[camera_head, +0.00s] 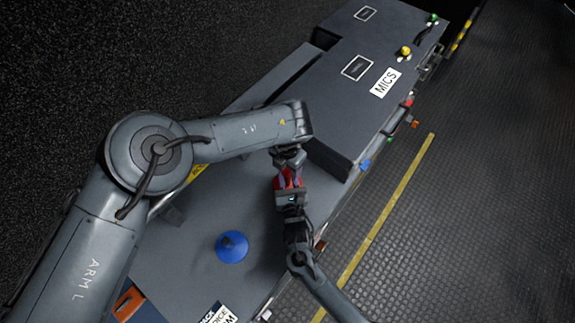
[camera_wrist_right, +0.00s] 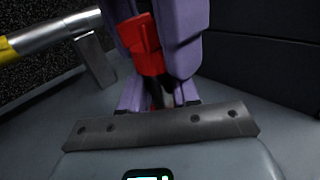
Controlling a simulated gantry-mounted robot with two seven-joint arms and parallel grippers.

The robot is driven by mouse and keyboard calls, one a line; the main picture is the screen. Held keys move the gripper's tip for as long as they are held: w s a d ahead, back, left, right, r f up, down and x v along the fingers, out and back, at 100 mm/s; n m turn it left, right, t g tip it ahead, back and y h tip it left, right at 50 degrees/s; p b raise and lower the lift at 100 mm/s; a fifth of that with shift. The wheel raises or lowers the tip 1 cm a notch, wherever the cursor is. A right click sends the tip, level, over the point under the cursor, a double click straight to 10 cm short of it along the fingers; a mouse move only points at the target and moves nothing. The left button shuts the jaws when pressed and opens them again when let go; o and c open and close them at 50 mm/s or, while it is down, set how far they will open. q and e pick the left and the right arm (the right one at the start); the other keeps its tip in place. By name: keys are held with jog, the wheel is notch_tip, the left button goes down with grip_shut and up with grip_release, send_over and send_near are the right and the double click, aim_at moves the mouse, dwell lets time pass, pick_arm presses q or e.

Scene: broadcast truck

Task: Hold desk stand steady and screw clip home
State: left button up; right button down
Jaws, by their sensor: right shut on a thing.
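A red piece (camera_head: 282,184), which looks like the clip, is between my two grippers above the grey case top. My right gripper (camera_head: 290,190), coming up from the bottom, is shut on it; its purple fingers (camera_wrist_right: 158,95) show red and a dark part between them in the right wrist view. My left gripper (camera_head: 288,160) reaches down from above, its purple fingers close against a red block (camera_wrist_right: 147,42); whether they grip it is hidden. A blue round base (camera_head: 232,246) with a darker middle stands apart on the case top; it may be the desk stand.
A dark raised case (camera_head: 330,70) with a MICS label (camera_head: 385,82) stands behind the grippers. A metal bar with a yellow end (camera_wrist_right: 45,35) runs along the far side. The case top around the blue base is mostly clear. Floor with a yellow line (camera_head: 385,215) lies right.

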pick_arm(q)
jog(key=c, duration=1)
jog(key=o, duration=1.2)
jog(key=shift+o, duration=0.2)
notch_tip(320, 180, up, 12)
pick_arm(e)
jog(key=c, duration=0.8)
grip_release()
jog(key=shift+o, duration=0.2)
jog(key=shift+s, duration=0.1)
pick_arm(q)
notch_tip(320, 180, up, 2)
jog(key=shift+r+p, duration=0.1)
jog(key=shift+p, duration=0.95)
pick_arm(e)
jog(key=s, duration=0.3)
jog(key=s+d, duration=0.1)
jog(key=s, duration=0.6)
jog(key=shift+s+d, duration=0.25)
jog(key=shift+s, duration=0.05)
